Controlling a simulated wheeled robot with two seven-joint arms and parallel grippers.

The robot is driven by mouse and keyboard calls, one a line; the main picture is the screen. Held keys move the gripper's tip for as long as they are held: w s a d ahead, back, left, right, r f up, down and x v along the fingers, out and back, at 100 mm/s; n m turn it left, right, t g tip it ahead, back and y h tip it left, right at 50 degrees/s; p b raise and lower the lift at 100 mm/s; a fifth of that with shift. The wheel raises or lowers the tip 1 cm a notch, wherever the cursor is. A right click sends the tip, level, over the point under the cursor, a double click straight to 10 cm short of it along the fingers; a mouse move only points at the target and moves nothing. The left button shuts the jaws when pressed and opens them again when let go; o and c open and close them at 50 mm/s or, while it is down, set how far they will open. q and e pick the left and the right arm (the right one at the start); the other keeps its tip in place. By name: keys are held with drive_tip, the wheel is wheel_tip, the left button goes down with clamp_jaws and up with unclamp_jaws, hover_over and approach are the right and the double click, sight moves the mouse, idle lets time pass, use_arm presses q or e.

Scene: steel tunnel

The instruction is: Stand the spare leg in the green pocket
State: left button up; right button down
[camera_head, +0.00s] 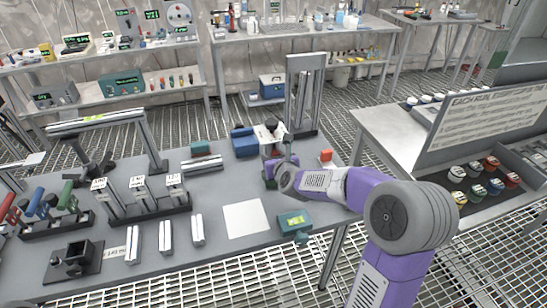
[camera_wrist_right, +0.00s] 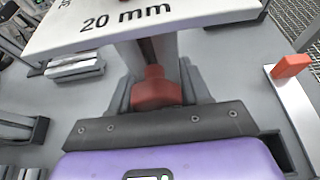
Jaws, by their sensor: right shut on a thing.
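My right gripper (camera_wrist_right: 158,95) is near the back right of the grey table, below the tall grey frame; it also shows in the head view (camera_head: 272,168). Its fingers are shut on a red piece (camera_wrist_right: 156,90), with a grey post behind it. A white plate marked 20 mm (camera_wrist_right: 120,22) overlaps the post. Several pale bars (camera_head: 166,236) lie at the table's front; I cannot tell which is the spare leg. A dark rack (camera_head: 145,208) with three labelled posts stands behind them. I cannot make out a green pocket. My left gripper is not seen.
The tall grey frame (camera_head: 304,92) stands at the back right. A teal device (camera_head: 293,222) lies near the front edge, beside a white sheet (camera_head: 245,219). A blue block (camera_head: 244,142) and a dark green-topped block (camera_head: 201,150) sit at the back. A red cube (camera_head: 326,155) is at the right edge.

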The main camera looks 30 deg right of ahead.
drive_tip(key=shift+f, duration=0.35)
drive_tip(key=c, duration=0.5)
unclamp_jaws()
drive_tip(key=shift+o, duration=0.3)
drive_tip(key=shift+f, duration=0.1)
drive_tip(key=shift+s, duration=0.1)
drive_tip(key=v, duration=0.7)
drive_tip(key=shift+r+p, duration=0.2)
drive_tip(key=shift+p, duration=0.1)
drive_tip(key=shift+s+a+r, duration=0.1)
drive_tip(key=shift+s+a, duration=0.05)
